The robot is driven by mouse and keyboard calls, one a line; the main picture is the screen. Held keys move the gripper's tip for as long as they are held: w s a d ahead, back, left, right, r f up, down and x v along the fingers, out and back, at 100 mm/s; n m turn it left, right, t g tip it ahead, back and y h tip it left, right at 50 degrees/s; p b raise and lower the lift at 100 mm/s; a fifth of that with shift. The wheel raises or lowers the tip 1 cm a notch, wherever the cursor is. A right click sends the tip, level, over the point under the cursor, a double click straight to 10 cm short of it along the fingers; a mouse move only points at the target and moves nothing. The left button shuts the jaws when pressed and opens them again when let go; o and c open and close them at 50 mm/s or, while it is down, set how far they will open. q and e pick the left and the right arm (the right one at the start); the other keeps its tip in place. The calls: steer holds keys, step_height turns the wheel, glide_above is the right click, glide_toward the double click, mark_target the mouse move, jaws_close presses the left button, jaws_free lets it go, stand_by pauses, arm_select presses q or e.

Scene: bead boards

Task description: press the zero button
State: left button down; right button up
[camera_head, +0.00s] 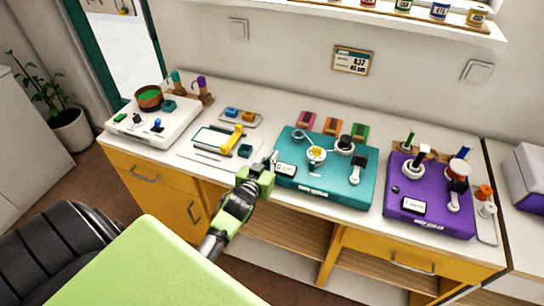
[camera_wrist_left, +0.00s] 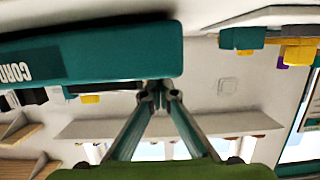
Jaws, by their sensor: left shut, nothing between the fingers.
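A teal machine (camera_head: 330,189) with a small display (camera_head: 286,170) reading "0 cm" stands on the white counter. A button marked zero is not legible on it; the gripper is close to its left front corner and may hide part of it. My left gripper (camera_head: 272,162) is shut and empty, its tips beside the display. In the left wrist view the shut fingertips (camera_wrist_left: 157,92) are just below the teal machine's lettered side (camera_wrist_left: 100,55) in the picture, and they seem apart from it. My right gripper is in neither view.
A purple machine (camera_head: 425,219) with its own display stands to the right. To the left are a white tray (camera_head: 200,157) with a yellow-handled tool and a white machine (camera_head: 140,132). Colored spools (camera_head: 333,125) stand behind the teal machine. The counter's front strip is narrow.

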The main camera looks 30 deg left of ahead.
arm_select(q)
steer(key=shift+s+f, duration=0.15)
steer(key=shift+f, duration=0.6)
steer(key=shift+s, duration=0.1)
steer(key=shift+s+d, duration=0.15)
steer(key=shift+s, duration=0.15)
steer(key=v, duration=0.4)
steer(key=r+v, duration=0.1)
steer(key=v, duration=0.1)
steer(key=shift+s, duration=0.2)
steer(key=shift+s+d+r, duration=0.1)
steer(key=shift+s+r, duration=0.1)
